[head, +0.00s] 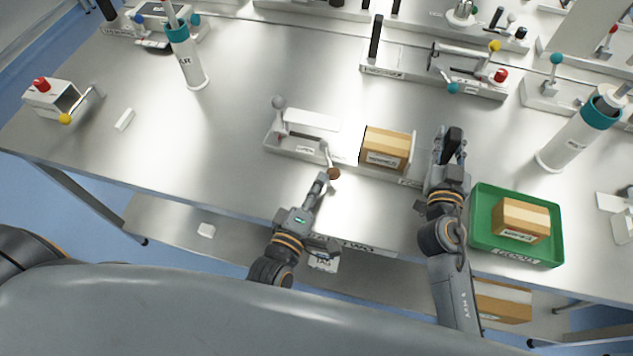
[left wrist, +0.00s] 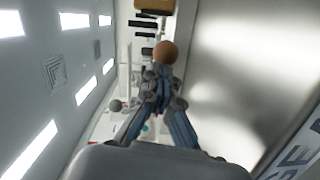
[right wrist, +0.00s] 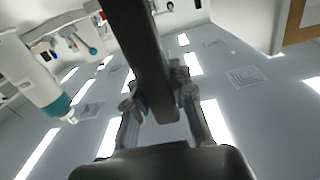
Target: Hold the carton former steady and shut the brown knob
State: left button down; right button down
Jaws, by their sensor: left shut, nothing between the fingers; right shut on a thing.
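The carton former (head: 287,148) is a long pale device in the middle of the table, with a grey-knobbed lever and a cardboard carton (head: 385,146) on it. Its brown knob (head: 333,174) sits on a short lever at the front edge. My left gripper (head: 323,179) is shut and empty, its tips right beside the knob. In the left wrist view the brown knob (left wrist: 166,53) shows just beyond the closed tips; I cannot tell whether they touch. My right gripper (head: 451,145) is shut on a black upright handle (right wrist: 140,50) at the former's right end.
A green tray (head: 482,236) with another carton (head: 520,219) lies right of my right arm. White bottles with teal caps stand at left (head: 188,62) and right (head: 568,140). Other lever devices line the back. The table left of the former is mostly clear.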

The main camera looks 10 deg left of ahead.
pick_arm(q)
jog(key=shift+d, duration=0.35)
pick_arm(e)
jog(key=shift+s+a+f, duration=0.15)
jog(key=shift+a+f, duration=0.25)
jog(key=shift+f, duration=0.1)
pick_arm(q)
jog(key=shift+s+a, duration=0.15)
jog(key=shift+a, duration=0.1)
pick_arm(e)
jog(key=shift+d, duration=0.1)
pick_arm(q)
jog(key=s+a, duration=0.2)
jog(key=a, duration=0.1)
jog(key=shift+s+r, duration=0.3)
jog(key=shift+s, duration=0.05)
pick_arm(e)
jog(key=shift+d+f, duration=0.1)
jog(key=shift+d, duration=0.15)
pick_arm(q)
jog(key=s+d, duration=0.1)
jog(key=s, duration=0.7)
jog(key=shift+s+d+r, duration=0.15)
jog(key=shift+s+r, duration=0.15)
jog(key=shift+s, duration=0.1)
jog(key=shift+w, duration=0.1)
pick_arm(e)
jog(key=shift+r, duration=0.35)
